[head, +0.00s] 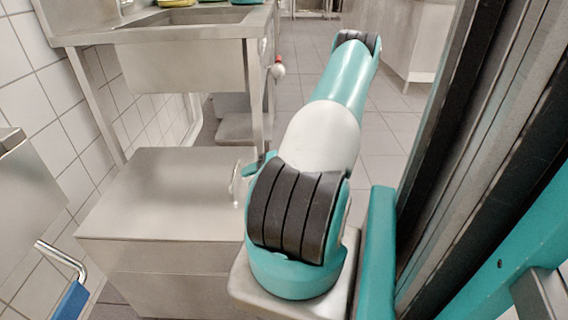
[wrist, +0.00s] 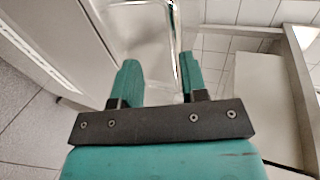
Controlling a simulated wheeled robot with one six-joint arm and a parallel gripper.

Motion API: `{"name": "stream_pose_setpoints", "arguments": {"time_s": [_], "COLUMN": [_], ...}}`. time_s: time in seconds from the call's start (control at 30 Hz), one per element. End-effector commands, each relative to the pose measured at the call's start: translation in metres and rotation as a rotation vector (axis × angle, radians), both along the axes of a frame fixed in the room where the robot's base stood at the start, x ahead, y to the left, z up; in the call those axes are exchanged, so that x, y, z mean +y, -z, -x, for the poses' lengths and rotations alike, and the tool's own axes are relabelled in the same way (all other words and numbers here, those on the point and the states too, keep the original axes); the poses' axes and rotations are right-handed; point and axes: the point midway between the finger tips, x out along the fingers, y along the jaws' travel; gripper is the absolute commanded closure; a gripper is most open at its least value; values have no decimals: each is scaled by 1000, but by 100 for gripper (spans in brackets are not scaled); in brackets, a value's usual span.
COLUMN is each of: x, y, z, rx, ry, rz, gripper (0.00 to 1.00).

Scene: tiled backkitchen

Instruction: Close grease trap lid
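The grease trap appears as a low steel box in the head view, with its broad lid (head: 160,190) lying level or nearly level on top. I cannot tell whether a small gap remains under it. A bright loop handle (head: 237,184) stands at the lid's right side, partly behind my arm. In the wrist view the chrome handle (wrist: 178,42) runs upward beyond and between my gripper's fingers (wrist: 160,78), with a steel surface (wrist: 135,40) behind it. The fingers are apart, with nothing clearly pinched. In the head view my arm hides most of my gripper.
A steel sink unit (head: 185,65) on legs stands behind the box, against the tiled wall. A steel panel (head: 25,205) and a bent bar with a blue grip (head: 72,300) are at the left. A dark-framed upright (head: 450,150) is close on the right. Tiled floor (head: 390,130) lies open beyond.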

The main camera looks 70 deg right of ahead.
Motion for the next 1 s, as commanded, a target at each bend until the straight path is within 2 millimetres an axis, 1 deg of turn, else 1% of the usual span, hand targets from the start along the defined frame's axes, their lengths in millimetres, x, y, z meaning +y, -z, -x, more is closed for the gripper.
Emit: {"name": "stream_pose_setpoints", "arguments": {"time_s": [0.03,0.3,0.4,0.5,0.6,0.7,1.0], "x": [-5,-25,-31,-36,-39,-40,-40], "y": [-9,-35,-43,-48,-52,-54,-54], "z": [12,73,92,107,116,121,122], "rx": [-1,-6,-7,-9,-10,-11,-11], "ry": [6,5,4,3,2,0,-1], "rz": [3,4,3,3,3,2,2], "gripper": [60,60,60,60,60,60,60]}}
